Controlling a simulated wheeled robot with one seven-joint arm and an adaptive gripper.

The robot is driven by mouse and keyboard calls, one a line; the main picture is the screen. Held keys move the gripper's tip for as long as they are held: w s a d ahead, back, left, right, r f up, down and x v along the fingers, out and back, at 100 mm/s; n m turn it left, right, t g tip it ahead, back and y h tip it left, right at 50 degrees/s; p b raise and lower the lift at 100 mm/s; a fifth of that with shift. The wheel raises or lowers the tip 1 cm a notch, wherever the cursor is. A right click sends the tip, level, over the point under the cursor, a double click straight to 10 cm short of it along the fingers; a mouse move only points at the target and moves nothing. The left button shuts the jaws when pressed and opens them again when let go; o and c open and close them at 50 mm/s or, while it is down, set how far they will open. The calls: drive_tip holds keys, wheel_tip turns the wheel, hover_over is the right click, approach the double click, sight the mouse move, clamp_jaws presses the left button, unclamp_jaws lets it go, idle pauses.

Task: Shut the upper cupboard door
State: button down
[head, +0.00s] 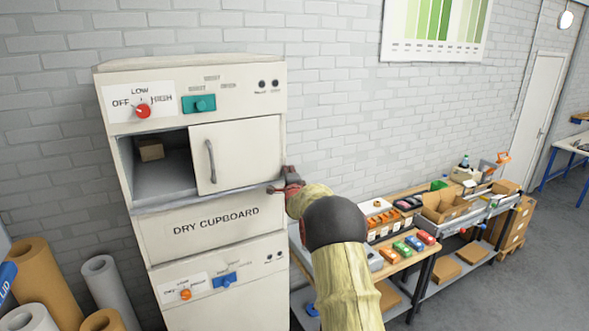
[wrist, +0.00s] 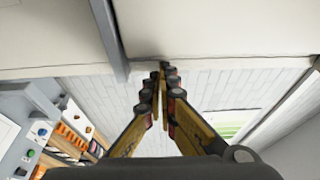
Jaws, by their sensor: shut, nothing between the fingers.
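The upper cupboard (head: 205,97) of the cream unit stands partly open. Its cream door (head: 245,155) covers the right part of the opening, with a vertical grey handle (head: 210,161) near its left edge. The left part of the opening is uncovered and shows a small brown box (head: 150,150) inside. My gripper (head: 274,190) is at the lower right corner of the door, at the unit's right edge. In the wrist view my gripper (wrist: 163,70) has its fingertips together, empty, at the edge of a pale panel (wrist: 215,28). I cannot tell whether they touch it.
A lower section labelled DRY CUPBOARD (head: 215,222) is below. A bench (head: 400,267) with coloured items and boxes stands to the right, beneath my arm. Rolls (head: 45,275) stand at lower left. The wall behind is brick, with a green chart (head: 435,28).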

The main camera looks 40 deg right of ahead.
sight(226, 182)
drive_tip(key=shift+w+a, duration=0.1)
drive_tip(key=shift+a, duration=0.4)
drive_tip(key=shift+a, duration=0.1)
drive_tip(key=w+a+b, duration=0.2)
drive_tip(key=a, duration=0.5)
drive_tip(key=w+a+b, duration=0.1)
drive_tip(key=a+b, duration=0.2)
drive_tip(key=a, duration=0.5)
drive_tip(key=w+a+b, duration=0.2)
drive_tip(key=a+b, duration=0.1)
drive_tip(key=a, duration=0.5)
drive_tip(key=shift+w+a, duration=0.15)
drive_tip(key=shift+w, duration=0.2)
drive_tip(key=shift+a, duration=0.1)
drive_tip(key=shift+b, duration=0.35)
